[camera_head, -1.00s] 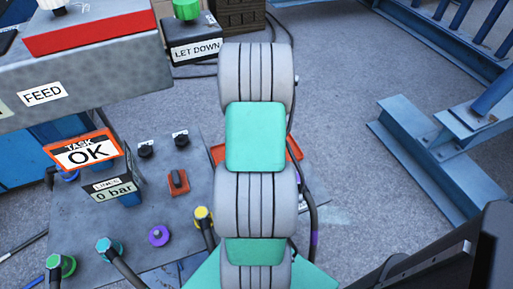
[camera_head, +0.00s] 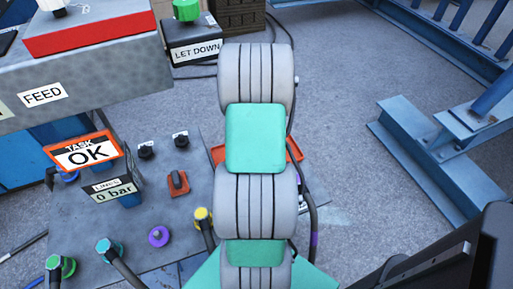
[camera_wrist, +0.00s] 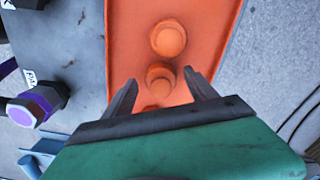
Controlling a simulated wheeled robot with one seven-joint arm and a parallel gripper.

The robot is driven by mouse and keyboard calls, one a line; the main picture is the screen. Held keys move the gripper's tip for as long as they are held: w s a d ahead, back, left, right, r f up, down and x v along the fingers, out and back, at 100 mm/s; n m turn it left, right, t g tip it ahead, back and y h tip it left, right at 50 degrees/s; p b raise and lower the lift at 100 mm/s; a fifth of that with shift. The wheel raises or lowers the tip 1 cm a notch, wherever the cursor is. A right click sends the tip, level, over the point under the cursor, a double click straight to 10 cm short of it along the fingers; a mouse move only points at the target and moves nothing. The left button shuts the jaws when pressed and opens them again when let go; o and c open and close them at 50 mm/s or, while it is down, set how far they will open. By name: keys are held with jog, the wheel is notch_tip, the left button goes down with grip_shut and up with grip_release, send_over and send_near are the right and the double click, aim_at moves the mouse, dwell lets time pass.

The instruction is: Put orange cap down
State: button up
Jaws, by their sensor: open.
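An orange tray (camera_wrist: 225,20) fills the middle of the wrist view. Orange round caps are on it: one far cap (camera_wrist: 168,38), one nearer cap (camera_wrist: 160,76), and a part-hidden orange shape (camera_wrist: 155,106) close to my gripper body. My gripper (camera_wrist: 161,88) is open, its two dark fingers apart on either side of the nearer cap. I cannot tell whether the fingers touch it. In the head view my arm hides most of the orange tray (camera_head: 296,150) and all of the caps and the gripper.
A grey panel (camera_head: 120,220) left of the tray carries a purple knob (camera_head: 158,236), a red-orange switch (camera_head: 178,182) and cabled connectors. A "TASK OK" sign (camera_head: 84,153) and "0 bar" display (camera_head: 113,190) stand there. Blue steel beams (camera_head: 430,150) lie right; open floor is between.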

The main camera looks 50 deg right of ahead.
notch_tip(320, 180, up, 12)
jog(key=shift+f+p, duration=0.2)
jog(key=shift+p, duration=0.25)
